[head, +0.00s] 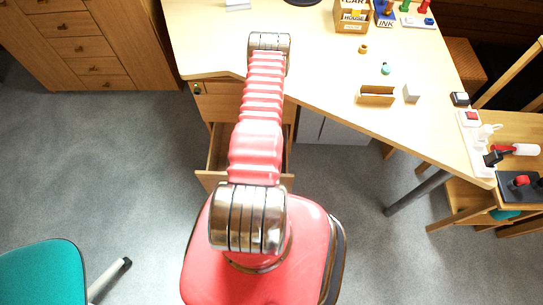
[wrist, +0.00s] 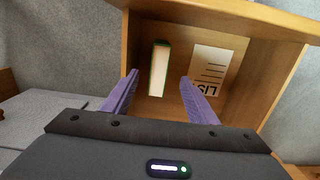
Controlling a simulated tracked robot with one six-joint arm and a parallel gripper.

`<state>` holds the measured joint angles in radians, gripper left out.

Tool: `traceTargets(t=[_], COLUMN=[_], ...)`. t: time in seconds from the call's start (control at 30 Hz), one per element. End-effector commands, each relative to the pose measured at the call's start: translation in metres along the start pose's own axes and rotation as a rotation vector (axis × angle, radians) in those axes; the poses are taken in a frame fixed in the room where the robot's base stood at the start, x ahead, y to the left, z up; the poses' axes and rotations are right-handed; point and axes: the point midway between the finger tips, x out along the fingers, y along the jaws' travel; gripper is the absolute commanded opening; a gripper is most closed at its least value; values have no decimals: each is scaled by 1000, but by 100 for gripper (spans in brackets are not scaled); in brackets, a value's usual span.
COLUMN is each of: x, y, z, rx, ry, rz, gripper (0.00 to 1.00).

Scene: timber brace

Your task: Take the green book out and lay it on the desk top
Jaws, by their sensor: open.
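In the wrist view the green book (wrist: 158,65) stands on edge in the open drawer (wrist: 215,15), with its pale page block and thin green cover edges showing. My gripper (wrist: 159,77) is open, its two purple fingers apart on either side of the book's near part, seemingly not touching it. How far down the fingers reach is hard to tell. In the head view the drawer (head: 217,150) is pulled out under the desk top (head: 330,55). My arm hides the book and the gripper there.
A paper marked "LIS..." (wrist: 212,68) lies right of the book in the drawer. On the desk top are a wooden holder (head: 376,95), a white block (head: 411,92), small knobs, labelled boxes (head: 352,17) and a power strip (head: 476,140). The desk's middle is clear. A teal chair (head: 45,272) stands lower left.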

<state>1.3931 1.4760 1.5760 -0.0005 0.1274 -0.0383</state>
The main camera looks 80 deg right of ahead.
Motion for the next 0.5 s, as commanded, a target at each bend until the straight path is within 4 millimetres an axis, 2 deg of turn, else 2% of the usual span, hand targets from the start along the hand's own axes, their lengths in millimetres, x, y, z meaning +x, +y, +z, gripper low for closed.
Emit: traceTargets(t=[0.13,0.5], x=[-1,1], y=[0,0], z=[-12,-12], rx=[-3,-4], ry=[38,38], rz=[1,1], gripper=[53,53])
